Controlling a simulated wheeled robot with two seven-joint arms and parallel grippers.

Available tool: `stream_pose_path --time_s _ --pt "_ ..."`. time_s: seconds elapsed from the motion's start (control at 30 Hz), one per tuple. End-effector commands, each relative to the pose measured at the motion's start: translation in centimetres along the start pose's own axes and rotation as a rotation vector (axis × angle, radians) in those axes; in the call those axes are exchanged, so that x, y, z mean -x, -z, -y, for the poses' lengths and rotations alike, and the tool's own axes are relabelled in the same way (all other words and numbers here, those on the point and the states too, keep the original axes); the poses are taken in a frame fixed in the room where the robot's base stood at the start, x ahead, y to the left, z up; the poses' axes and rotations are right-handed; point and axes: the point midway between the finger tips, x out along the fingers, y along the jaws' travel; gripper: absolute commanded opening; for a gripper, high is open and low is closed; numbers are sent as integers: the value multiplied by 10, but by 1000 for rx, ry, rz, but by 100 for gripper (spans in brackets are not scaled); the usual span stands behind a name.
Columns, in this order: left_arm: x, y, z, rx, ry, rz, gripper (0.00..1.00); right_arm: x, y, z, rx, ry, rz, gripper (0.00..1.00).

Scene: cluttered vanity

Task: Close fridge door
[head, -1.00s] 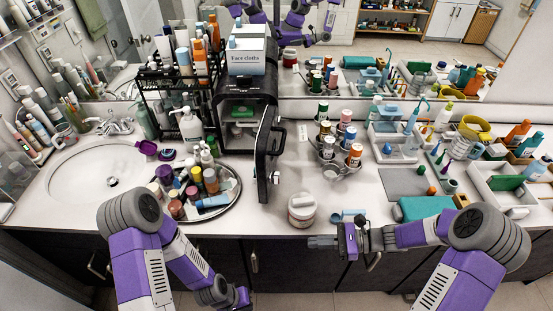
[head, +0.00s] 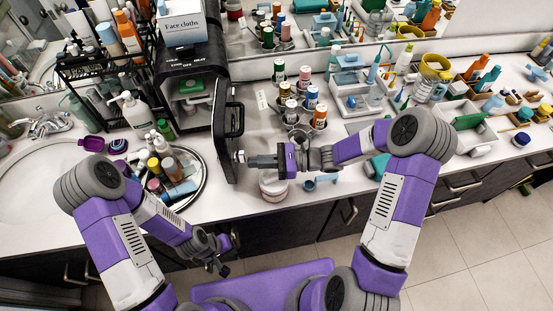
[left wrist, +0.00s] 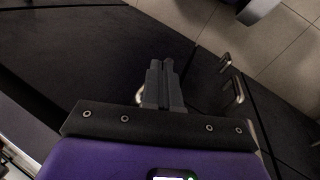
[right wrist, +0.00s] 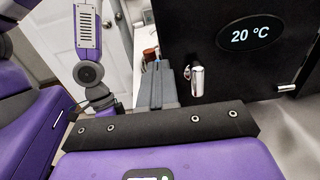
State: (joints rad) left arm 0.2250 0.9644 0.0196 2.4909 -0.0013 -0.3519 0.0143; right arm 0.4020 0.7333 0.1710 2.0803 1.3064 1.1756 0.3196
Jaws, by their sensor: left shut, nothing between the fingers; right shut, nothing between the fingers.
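The small black fridge (head: 222,62) stands on the counter with its front open; a green item and a white one show inside. Its black door (head: 231,120) is swung wide open toward the counter's front. The door's outer face shows in the right wrist view (right wrist: 262,65) with a "20 °C" display and a chrome knob (right wrist: 197,82). My right gripper (head: 250,160) is shut and empty, at the outer side of the door close to the knob; I cannot tell if it touches. My left gripper (head: 224,269) is shut and empty, low in front of the counter.
A white jar (head: 272,187) stands under my right gripper. A round tray (head: 198,188) with several bottles is left of the door. A spice-style rack of small bottles (head: 290,110) stands right of it. Cabinet handles (left wrist: 238,90) are near my left gripper.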

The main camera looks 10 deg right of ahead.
Motion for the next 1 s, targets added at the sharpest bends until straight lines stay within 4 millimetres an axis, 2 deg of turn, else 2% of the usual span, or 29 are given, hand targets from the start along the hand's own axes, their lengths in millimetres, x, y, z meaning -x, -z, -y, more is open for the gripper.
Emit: stream_pose_path --time_s 0.1,0.3,0.77,1.0 --pt "-1 0 0 0 0 0 0 -22 0 -1 1 -5 1 0" --pt "-1 0 0 0 0 -1 0 -40 0 0 1 -1 1 0" --pt "-1 0 0 0 0 0 0 -44 0 0 1 0 0 0" --pt "-6 0 2 0 0 0 0 -61 1 4 1 3 1 0"
